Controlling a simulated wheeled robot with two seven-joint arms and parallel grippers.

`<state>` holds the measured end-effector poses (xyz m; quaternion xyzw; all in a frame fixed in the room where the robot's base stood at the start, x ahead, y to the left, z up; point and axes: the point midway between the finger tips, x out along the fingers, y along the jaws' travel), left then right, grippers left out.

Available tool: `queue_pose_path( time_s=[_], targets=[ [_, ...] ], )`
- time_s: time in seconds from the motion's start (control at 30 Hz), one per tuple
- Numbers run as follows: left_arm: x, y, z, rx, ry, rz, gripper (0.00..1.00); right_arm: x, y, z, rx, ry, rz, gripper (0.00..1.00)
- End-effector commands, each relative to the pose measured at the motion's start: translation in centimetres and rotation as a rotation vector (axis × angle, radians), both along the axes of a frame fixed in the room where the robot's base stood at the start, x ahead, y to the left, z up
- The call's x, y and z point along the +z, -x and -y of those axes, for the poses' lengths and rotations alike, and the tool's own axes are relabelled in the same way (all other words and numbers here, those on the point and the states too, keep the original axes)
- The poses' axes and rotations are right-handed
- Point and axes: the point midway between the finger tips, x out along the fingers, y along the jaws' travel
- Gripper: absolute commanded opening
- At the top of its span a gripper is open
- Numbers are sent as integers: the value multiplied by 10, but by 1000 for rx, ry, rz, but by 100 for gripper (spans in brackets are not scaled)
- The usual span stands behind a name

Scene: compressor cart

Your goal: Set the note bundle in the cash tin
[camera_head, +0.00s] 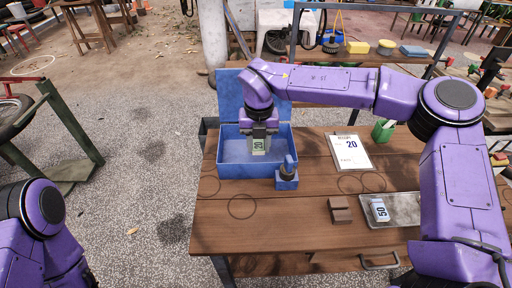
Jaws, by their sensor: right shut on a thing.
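The blue cash tin (226,170) stands open at the left of the wooden table, its lid raised at the back. My right gripper (260,143) points down over the tin's right part. It is shut on a pale green note bundle (259,146) marked 20, held upright. The bundle appears to be inside or just above the tin's opening; I cannot tell whether it touches the floor of the tin. My left arm shows at the lower left, but its gripper is out of view.
A small blue stamp-like object (287,176) stands at the tin's front right corner. A receipt sheet (349,151), a green cup (382,131), a brown block (340,211) and a grey tray (404,210) with a white item marked 50 (379,210) lie to the right. The table's front left is clear.

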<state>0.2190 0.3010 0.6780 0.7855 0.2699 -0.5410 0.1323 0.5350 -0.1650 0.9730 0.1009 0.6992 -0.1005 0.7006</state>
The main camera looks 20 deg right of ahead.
Motion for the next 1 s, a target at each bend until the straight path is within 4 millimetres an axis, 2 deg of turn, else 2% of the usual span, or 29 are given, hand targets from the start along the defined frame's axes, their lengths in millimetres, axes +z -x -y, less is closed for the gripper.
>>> queue_pose_path(
  time_s=[0.1,0.2,0.37,0.5,0.87,0.9,0.97,1.0],
  targets=[
    [12,0,0,0,0,0,37,-26,-19,3,3,1,-8,9],
    [15,0,0,0,0,0,37,-39,-30,4,4,1,-5,9],
    [19,0,0,0,0,0,37,-54,-41,6,6,2,-5,9],
    [24,0,0,0,0,0,37,-78,-39,7,7,1,-6,9],
    [19,0,0,0,0,0,37,-87,-39,6,6,1,-2,9],
    [20,0,0,0,0,0,37,-87,-39,6,6,0,-2,43],
    [20,0,0,0,0,0,37,-86,-39,6,6,0,-2,62],
    [20,0,0,0,0,0,37,-86,-39,6,6,0,-2,62]
  ],
)
